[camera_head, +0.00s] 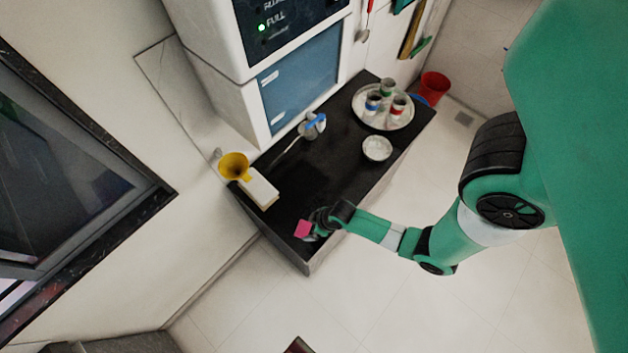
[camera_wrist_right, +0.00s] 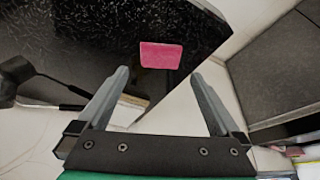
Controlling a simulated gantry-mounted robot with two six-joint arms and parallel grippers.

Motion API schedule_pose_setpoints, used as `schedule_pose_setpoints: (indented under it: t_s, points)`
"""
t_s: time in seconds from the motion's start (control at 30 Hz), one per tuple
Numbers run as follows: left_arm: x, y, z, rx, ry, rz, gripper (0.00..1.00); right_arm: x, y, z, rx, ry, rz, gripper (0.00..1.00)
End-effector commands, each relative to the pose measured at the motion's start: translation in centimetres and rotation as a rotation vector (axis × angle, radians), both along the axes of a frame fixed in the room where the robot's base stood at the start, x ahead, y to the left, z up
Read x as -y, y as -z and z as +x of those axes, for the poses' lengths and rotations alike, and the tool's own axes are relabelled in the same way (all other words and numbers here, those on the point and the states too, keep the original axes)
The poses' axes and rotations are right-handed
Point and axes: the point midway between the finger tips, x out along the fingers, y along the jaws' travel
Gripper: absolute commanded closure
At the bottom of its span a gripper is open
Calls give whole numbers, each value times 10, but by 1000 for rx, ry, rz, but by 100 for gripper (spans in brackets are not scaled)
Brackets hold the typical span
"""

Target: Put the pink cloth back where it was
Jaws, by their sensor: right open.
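The pink cloth (camera_head: 303,229) lies on the dark countertop (camera_head: 291,206) near its front corner. In the right wrist view the cloth (camera_wrist_right: 161,55) is a small flat pink rectangle on the speckled black surface, close to the counter's edge. My right gripper (camera_head: 313,231) is beside the cloth in the head view, over the counter's front end. In the right wrist view its two fingers (camera_wrist_right: 161,76) are spread apart with nothing between them, and the cloth shows beyond the fingertips. Whether the fingertips touch the counter cannot be told. My left gripper is not in view.
A yellow funnel (camera_head: 234,165) and a white block (camera_head: 259,190) are at the counter's left end. A tap with a blue handle (camera_head: 316,121) stands midway. A white bowl (camera_head: 377,148) and a round tray (camera_head: 405,117) with several jars are at the far end.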

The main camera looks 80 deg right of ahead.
Motion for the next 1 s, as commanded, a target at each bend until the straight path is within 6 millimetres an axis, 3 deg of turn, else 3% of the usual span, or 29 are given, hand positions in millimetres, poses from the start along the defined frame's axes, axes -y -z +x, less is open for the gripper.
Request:
schedule_pose_setpoints:
  t_s: [0.03,0.2,0.73,0.87,0.97,1.0]
  points:
    - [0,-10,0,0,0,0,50,-1,-17,-5,1,1,0,0]
    - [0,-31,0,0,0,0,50,-4,-46,-16,0,1,0,0]
    - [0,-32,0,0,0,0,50,-4,-51,-18,4,-1,-3,0]
    - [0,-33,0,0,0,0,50,10,-76,21,85,-16,-42,0]
    - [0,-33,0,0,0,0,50,28,-129,88,236,-41,-108,0]
    - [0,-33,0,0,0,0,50,34,-160,121,316,-54,-139,0]
